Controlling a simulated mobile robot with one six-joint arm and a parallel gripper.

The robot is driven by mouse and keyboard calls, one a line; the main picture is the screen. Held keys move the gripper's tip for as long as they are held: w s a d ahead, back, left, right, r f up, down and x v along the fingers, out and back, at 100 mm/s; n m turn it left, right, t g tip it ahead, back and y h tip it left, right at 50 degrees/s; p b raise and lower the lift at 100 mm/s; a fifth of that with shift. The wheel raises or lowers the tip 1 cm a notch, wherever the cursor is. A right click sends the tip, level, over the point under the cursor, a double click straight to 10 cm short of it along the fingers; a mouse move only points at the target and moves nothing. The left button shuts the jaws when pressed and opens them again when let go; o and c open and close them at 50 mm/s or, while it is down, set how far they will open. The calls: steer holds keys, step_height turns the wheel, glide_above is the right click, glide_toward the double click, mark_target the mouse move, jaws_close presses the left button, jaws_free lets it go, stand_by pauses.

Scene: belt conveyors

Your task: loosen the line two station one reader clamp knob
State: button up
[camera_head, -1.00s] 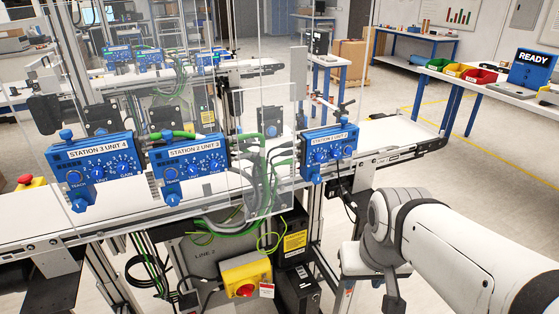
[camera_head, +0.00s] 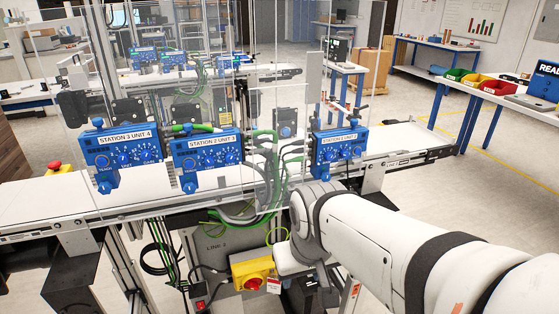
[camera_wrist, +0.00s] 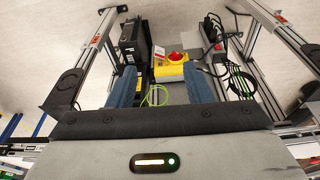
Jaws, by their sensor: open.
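The reader clamp knob of line two station one is not one I can pick out. Three blue units with knobs hang along the near conveyor (camera_head: 75,200): a left unit labelled Station 3 Unit 4 (camera_head: 125,150), a middle unit labelled Station 2 (camera_head: 208,152), and a right unit (camera_head: 340,148) whose label is too small to read surely. Blue knobs sit on top of and below them. My gripper (camera_wrist: 162,75) is open and empty in the wrist view, above the floor-level gear.
Clear guard panels stand around the units. A yellow switch box with a red knob (camera_head: 254,271) is low at the conveyor front and also shows in the wrist view (camera_wrist: 172,70). Green and grey cables (camera_head: 265,165) hang between units. A red stop button (camera_head: 55,166) is at left.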

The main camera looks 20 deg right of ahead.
steer(key=w+d+f+t+h+b, duration=0.25)
steer(key=w+d+t+b, duration=0.2)
steer(key=w+d, duration=0.6)
steer(key=n+t+y+b, duration=0.4)
steer(key=t+b, duration=0.3)
steer(key=t, duration=0.4)
glide_toward(327, 179)
steer(key=w, duration=0.1)
steer(key=shift+m+h, duration=0.25)
steer(key=shift+m, duration=0.05)
steer(key=w, duration=0.7)
steer(key=shift+w+a+r, duration=0.15)
steer(key=shift+w+a, duration=0.1)
steer(key=shift+a, duration=0.1)
steer(key=shift+c, duration=0.2)
